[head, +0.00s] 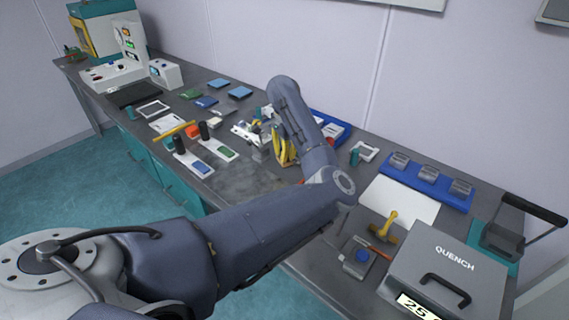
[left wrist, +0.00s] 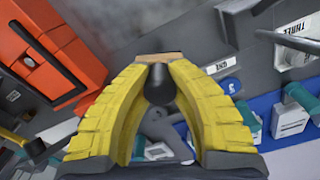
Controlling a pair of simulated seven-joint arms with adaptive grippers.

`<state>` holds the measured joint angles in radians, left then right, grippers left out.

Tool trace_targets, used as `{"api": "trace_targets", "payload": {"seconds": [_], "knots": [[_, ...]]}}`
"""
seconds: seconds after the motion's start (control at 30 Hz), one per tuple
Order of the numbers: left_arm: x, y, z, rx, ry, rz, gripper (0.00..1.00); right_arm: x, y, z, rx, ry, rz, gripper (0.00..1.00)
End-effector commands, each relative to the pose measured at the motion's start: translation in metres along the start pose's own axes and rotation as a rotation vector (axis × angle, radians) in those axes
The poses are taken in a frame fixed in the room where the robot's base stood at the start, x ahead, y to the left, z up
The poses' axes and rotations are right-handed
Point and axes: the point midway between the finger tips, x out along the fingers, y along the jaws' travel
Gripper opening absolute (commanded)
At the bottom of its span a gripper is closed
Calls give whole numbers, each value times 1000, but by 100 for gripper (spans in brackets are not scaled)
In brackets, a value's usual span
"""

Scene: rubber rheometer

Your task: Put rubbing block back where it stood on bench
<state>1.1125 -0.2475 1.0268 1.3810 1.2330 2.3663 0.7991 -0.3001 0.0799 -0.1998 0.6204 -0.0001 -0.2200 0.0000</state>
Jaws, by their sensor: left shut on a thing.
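My left gripper (head: 283,152) has yellow fingers and hangs over the middle of the bench (head: 252,182), in front of the blue tray by the wall. In the left wrist view the fingertips (left wrist: 160,62) come together on a small tan-edged block with a dark rounded knob, seemingly the rubbing block (left wrist: 158,86). Most of the block is hidden by the fingers, and in the head view I cannot make it out. Whether it touches the bench cannot be told. My right gripper is not in view.
A blue tray (head: 331,127) lies behind. A white sheet (head: 399,201), a yellow-headed tool (head: 386,232) and the QUENCH box (head: 440,272) are right. Bare bench lies in front.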

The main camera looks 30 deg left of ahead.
Motion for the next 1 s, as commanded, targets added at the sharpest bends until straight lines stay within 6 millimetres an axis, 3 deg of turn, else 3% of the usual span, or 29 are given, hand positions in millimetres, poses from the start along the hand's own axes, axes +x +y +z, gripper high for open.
{"api": "trace_targets", "payload": {"seconds": [0.33, 0.87, 0.9, 1.0], "knots": [[38, 0, 1, 2, -1, 1, 0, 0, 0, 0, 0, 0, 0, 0], [46, 0, 1, 1, -1, 1, 0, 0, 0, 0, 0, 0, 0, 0], [46, 0, 1, 1, 0, 1, 22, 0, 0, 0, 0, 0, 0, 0], [45, 0, 1, 1, 0, 1, 33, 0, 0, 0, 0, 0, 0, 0]]}}
